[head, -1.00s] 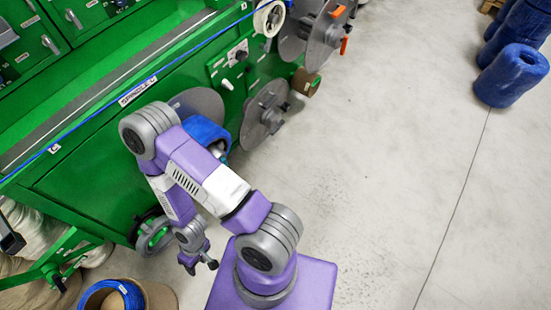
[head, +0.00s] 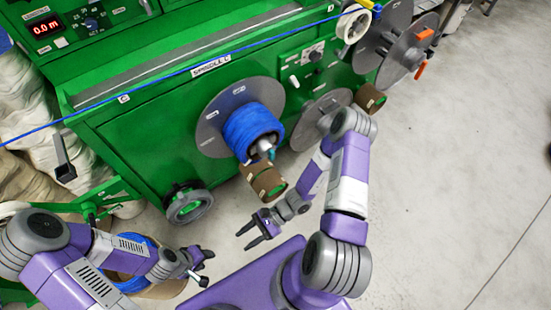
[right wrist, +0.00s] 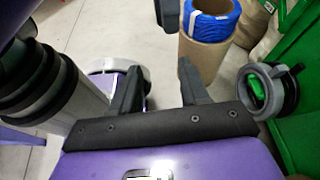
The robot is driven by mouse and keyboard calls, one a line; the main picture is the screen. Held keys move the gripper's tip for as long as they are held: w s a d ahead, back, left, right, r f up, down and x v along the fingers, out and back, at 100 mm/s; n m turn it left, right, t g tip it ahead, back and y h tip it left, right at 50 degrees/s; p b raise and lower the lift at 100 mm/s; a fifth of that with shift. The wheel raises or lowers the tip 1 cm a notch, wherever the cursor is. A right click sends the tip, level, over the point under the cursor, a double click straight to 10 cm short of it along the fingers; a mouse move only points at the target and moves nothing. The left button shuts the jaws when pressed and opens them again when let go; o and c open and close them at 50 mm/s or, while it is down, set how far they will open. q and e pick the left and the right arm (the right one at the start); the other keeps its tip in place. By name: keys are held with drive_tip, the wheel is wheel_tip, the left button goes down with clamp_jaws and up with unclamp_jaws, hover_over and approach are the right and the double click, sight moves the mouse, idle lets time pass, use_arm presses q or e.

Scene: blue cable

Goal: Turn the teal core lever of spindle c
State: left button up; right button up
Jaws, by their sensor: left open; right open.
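The spindle labelled "SPINDLE C" (head: 212,68) has a grey disc (head: 212,115) on the green machine front, with a coil of blue cable (head: 248,130) around its core. The small teal lever (head: 271,153) shows at the core's front end, just right of a grey hub. My right gripper (head: 246,236) is open and empty, below the spindle and apart from the lever. In the right wrist view its two dark fingers (right wrist: 160,95) stand apart with nothing between them. My left gripper (head: 208,268) is open and empty, lower and further left.
A brown cylinder (head: 264,181) sits just below the spindle core. A grey handwheel (head: 190,205) is at the machine's lower front. A cardboard tube with a blue roll (right wrist: 205,55) shows in the right wrist view. Open grey floor (head: 460,180) lies right.

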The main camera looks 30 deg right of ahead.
drive_tip(key=w+d+m+t, duration=0.6)
drive_tip(key=w+m+t, duration=0.2)
drive_tip(key=w+t, duration=0.2)
drive_tip(key=m+t+h+b, duration=0.2)
drive_tip(key=m+t+h, duration=0.6)
drive_tip(key=m+h, duration=0.3)
approach(273, 156)
drive_tip(key=w+h, duration=0.1)
drive_tip(key=w, duration=0.2)
drive_tip(key=shift+n, duration=0.3)
drive_tip(key=w, duration=0.2)
drive_tip(key=w+b, duration=0.1)
drive_tip(key=w, duration=0.1)
drive_tip(key=w+a, duration=0.1)
drive_tip(key=w, duration=0.1)
drive_tip(key=shift+w+b, duration=0.15)
drive_tip(key=shift+b, duration=0.15)
clamp_jaws()
